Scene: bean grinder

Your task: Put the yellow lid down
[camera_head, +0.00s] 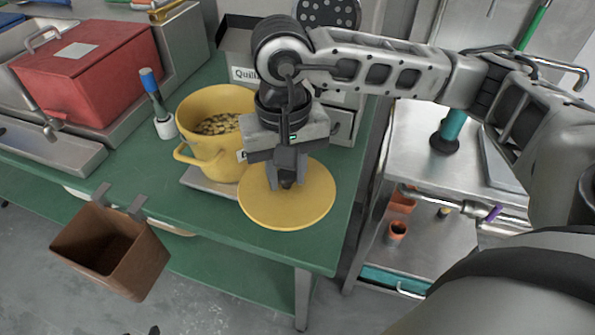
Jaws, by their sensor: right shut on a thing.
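The yellow lid (287,209) is a flat round disc at the right end of the green table. My right gripper (287,180) is above its middle and shut on its knob, which the fingers mostly hide. The lid looks level and overlaps the table's front right part in view; I cannot tell whether it touches the tabletop. The yellow pot (205,147) stands open just left of the lid, with beans (217,124) inside. My left gripper is not in view.
The pot stands on a flat grey plate (209,184). A red box (90,75) and a blue-handled tool (155,95) are to the left. A brown bin (110,252) hangs on the front edge. Behind is a labelled box (238,55). Green tabletop (130,190) is free at front left.

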